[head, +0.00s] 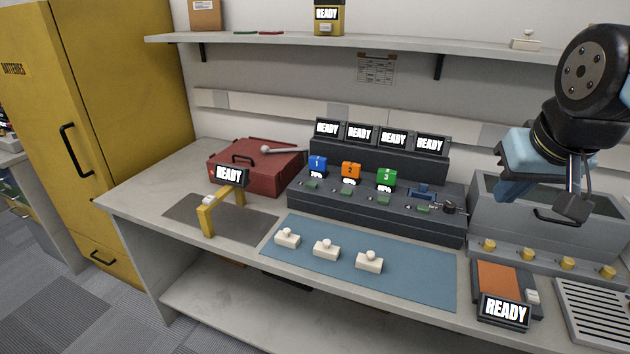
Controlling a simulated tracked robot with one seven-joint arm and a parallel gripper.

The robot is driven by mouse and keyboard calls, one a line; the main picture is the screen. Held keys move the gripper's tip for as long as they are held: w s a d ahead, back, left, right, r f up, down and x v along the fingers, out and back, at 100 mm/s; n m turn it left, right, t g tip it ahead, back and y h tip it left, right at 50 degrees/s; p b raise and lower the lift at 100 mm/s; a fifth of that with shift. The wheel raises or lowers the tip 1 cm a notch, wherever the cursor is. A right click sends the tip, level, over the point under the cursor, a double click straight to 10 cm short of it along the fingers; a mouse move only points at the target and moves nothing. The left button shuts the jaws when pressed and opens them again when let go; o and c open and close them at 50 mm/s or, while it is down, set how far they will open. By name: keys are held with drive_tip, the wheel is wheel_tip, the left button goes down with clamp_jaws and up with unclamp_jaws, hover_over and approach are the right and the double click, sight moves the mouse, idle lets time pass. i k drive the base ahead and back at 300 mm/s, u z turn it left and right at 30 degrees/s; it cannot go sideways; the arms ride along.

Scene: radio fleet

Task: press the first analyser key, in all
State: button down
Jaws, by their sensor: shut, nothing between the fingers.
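I cannot tell for sure which unit is the analyser. A dark bench console (380,205) stands against the back wall. It has several raised READY screens (360,132), coloured blocks marked 1, 2 and 3, and small green keys (345,191) along its front. A grey box (545,215) at the right has a row of yellow knobs (527,255). A black device with an orange pad (497,280) lies in front of it, with a READY screen and a white key (532,296). My gripper (572,210) is shut and empty, raised in front of the grey box and pointing down.
A blue mat (415,275) with three white pieces (327,249) lies at the front. A yellow stand (207,215) with a READY screen and a red case (257,170) are at left. A slotted tray (590,315) is at the right. A shelf (370,44) runs above.

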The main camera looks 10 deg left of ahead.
sight(311, 185)
drive_tip(key=u, duration=0.05)
drive_tip(key=k, duration=0.9)
drive_tip(key=u, duration=0.6)
drive_tip(key=i, duration=1)
drive_tip(key=z, duration=0.05)
